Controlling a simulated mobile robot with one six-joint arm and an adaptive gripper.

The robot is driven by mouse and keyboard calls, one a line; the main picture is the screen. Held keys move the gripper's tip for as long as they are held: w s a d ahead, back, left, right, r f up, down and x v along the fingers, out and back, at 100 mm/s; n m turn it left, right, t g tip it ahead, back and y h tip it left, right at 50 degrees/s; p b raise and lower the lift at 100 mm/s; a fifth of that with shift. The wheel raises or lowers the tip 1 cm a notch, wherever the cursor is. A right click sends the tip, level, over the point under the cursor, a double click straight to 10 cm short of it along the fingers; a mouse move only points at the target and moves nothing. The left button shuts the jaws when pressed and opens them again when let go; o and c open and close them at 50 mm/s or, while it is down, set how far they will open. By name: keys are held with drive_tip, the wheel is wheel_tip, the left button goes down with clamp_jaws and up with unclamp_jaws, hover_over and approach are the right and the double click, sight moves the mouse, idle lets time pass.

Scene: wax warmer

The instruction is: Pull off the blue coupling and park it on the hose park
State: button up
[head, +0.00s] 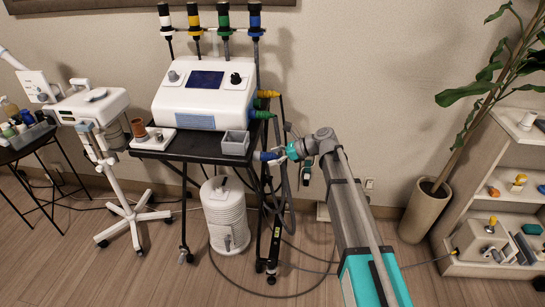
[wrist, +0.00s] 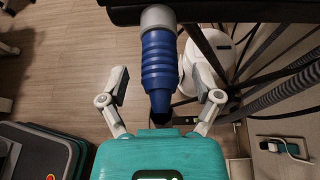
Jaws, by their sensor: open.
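The blue coupling (wrist: 160,70) is a ribbed blue sleeve below a grey collar in the wrist view, with a dark lower end. In the head view the blue coupling (head: 266,156) shows at the right side of the black cart, just left of my gripper. My gripper (wrist: 159,82) is open, with one finger on each side of the coupling and visible gaps between. In the head view my gripper (head: 288,151) is small and partly hidden by my arm. I cannot tell for sure which part is the hose park.
The cart (head: 190,146) carries a white machine (head: 205,98) and a grey box (head: 235,143). A yellow coupling (head: 268,94) and a green coupling (head: 262,114) stick out above. Dark hoses hang close by my gripper. A white canister (head: 225,215) stands below.

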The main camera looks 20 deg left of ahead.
drive_tip(key=shift+w+d+r, duration=0.1)
drive_tip(key=shift+d+r, duration=0.2)
drive_tip(key=shift+d, duration=0.2)
drive_tip(key=shift+w+d+r+p, duration=0.15)
drive_tip(key=shift+d+r+p, duration=0.15)
drive_tip(key=shift+d+p, duration=0.3)
drive_tip(key=shift+w+d+r, duration=0.15)
drive_tip(key=shift+d+r, duration=0.15)
drive_tip(key=shift+d, duration=0.3)
drive_tip(key=shift+w+d+r+p, duration=0.15)
drive_tip(key=shift+d+r+p, duration=0.15)
drive_tip(key=shift+d+p, duration=0.3)
drive_tip(key=shift+w+d+r, duration=0.15)
drive_tip(key=shift+d+r, duration=0.15)
drive_tip(key=shift+d, duration=0.35)
drive_tip(key=shift+d+r+p, duration=0.1)
drive_tip(key=shift+d+p, duration=0.15)
drive_tip(key=shift+p, duration=0.1)
